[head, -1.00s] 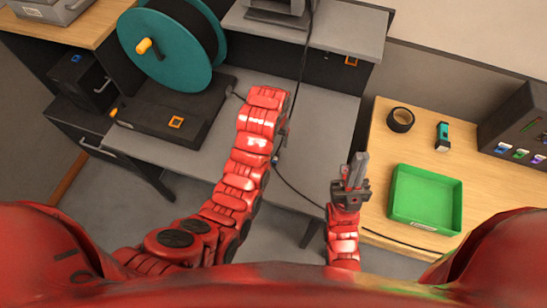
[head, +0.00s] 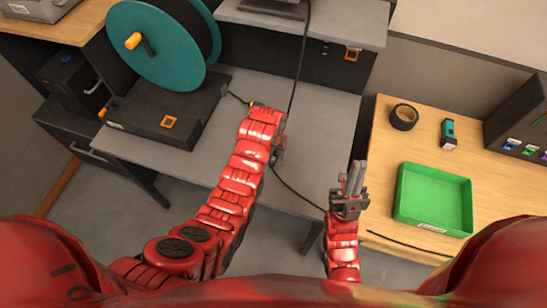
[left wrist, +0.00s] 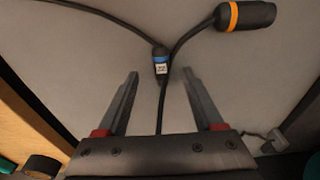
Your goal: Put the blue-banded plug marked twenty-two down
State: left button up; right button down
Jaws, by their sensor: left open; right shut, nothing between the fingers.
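The blue-banded plug (left wrist: 161,62) shows in the left wrist view with a small white label whose marking is too small to read. It lies between the fingertips of my left gripper (left wrist: 160,73), with a gap on each side. My left gripper is open and holds nothing. In the head view this gripper (head: 279,150) is over the right part of the grey desk (head: 328,115), mostly hidden by its arm, with a bit of blue beside it. I cannot tell whether the plug touches the desk. My right gripper (head: 354,178) is shut and empty, pointing up the picture.
An orange-banded plug (left wrist: 234,16) lies close by on its cable. A dark cable runs from the blue-banded plug under my left gripper. A black box with a teal reel (head: 160,45) stands left. The wooden table (head: 385,150) holds a green tray (head: 433,198), tape (head: 404,116) and a flashlight (head: 448,133).

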aim_at(274, 157)
pick_arm(q)
jog(key=shift+w+f+p, duration=0.2)
jog(key=shift+f+p, duration=0.45)
jog(key=shift+f, duration=1)
grip_shut()
